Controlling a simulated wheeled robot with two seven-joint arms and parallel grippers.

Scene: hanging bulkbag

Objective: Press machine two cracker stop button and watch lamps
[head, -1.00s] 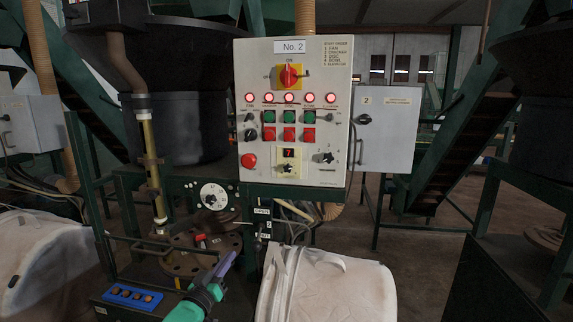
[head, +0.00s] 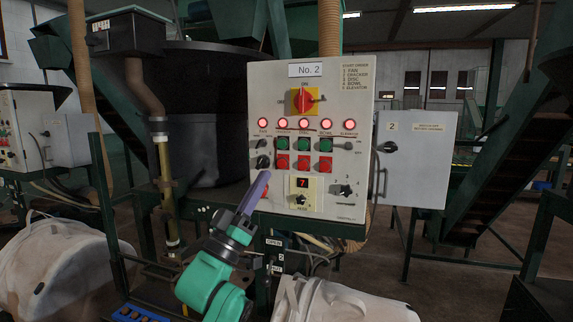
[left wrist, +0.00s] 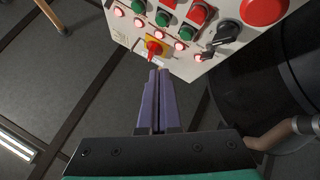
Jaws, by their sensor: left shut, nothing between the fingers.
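The white No. 2 control panel (head: 340,110) has a row of red lamps, all glowing, including the cracker lamp (head: 282,123). Below it are a green button (head: 282,143) and the red cracker stop button (head: 282,161). The cracker stop button also shows in the left wrist view (left wrist: 197,14), where the panel is upside down. My left gripper (head: 264,174) is shut and empty, its purple fingers pointing up at the panel's lower left, below and left of the stop button. In the left wrist view the fingertips (left wrist: 160,72) appear apart from the panel. My right gripper is out of view.
A yellow and red main switch (head: 303,99) sits above the lamps. My fingers partly hide the large red button, which shows clearly in the left wrist view (left wrist: 263,10). A grey box (head: 415,165) is right of the panel; white bags (head: 335,303) stand below.

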